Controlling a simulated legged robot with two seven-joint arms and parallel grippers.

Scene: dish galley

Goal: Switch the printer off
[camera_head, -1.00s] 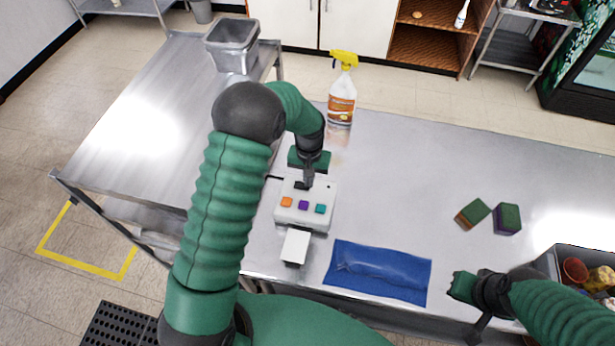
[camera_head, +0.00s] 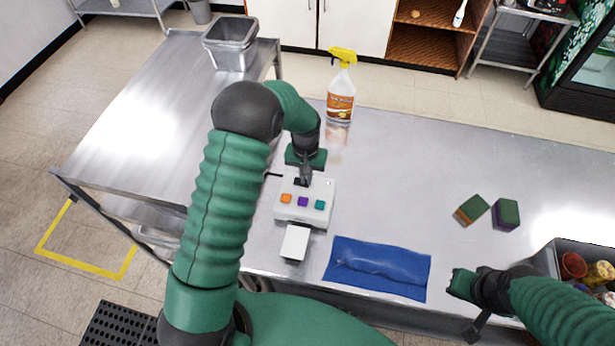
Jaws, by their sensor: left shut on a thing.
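The printer (camera_head: 291,211) is a small white box on the steel table, with orange, purple and teal buttons on its near part. A white slip (camera_head: 295,242) sticks out at its near side. My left gripper (camera_head: 303,181) is over the printer's far part, behind the buttons. Its fingers are shut on a small dark part at the printer's top, mostly hidden by the fingers. My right gripper (camera_head: 468,306) is at the near right edge of the table, away from the printer; its jaw opening is not clear.
A blue cloth (camera_head: 378,268) lies right of the printer. A spray bottle (camera_head: 341,98) stands behind it. Two sponges (camera_head: 471,210) (camera_head: 506,214) lie to the right, near a grey bin (camera_head: 548,262) of items. The table's middle is clear.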

